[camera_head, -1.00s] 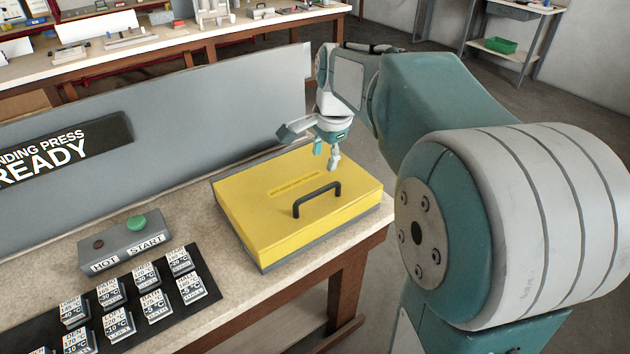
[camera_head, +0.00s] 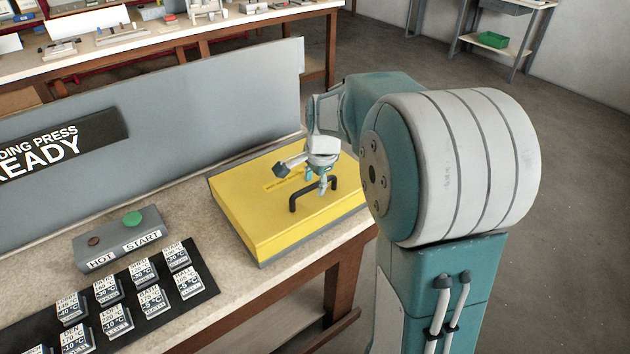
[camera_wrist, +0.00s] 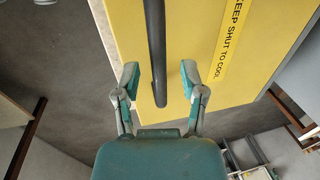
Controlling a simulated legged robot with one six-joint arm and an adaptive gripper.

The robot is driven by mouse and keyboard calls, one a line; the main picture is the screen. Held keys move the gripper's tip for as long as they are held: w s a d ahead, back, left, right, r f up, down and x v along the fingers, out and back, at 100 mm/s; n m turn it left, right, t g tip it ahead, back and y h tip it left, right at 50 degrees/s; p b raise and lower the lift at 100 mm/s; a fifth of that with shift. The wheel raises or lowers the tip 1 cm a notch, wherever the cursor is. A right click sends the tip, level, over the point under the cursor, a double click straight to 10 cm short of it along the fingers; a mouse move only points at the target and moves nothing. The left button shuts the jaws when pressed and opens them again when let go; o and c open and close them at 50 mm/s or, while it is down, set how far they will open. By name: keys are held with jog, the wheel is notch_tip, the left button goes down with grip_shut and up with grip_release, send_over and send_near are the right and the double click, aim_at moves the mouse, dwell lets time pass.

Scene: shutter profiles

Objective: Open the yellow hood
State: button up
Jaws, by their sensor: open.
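The yellow hood (camera_head: 262,222) is a flat box, shut, on the bench top. Its black bar handle (camera_head: 293,202) stands up from the top face. My gripper (camera_head: 317,180) is over the hood at the far part of the handle, which it partly hides. In the wrist view, my gripper (camera_wrist: 158,80) is open, with one finger on each side of the dark handle (camera_wrist: 156,50). Gaps show between both fingers and the bar. The yellow hood (camera_wrist: 205,45) fills the upper middle there, with a label reading "KEEP SHUT TO COOL".
A grey control box (camera_head: 120,240) with a green button stands left of the hood. A dark mat (camera_head: 125,305) with several labelled blocks lies in front of it. A grey upright panel (camera_head: 150,115) runs behind the hood. Open floor lies to the right.

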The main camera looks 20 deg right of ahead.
jog(key=shift+a, duration=0.1)
grip_shut()
jog(key=shift+r, duration=0.1)
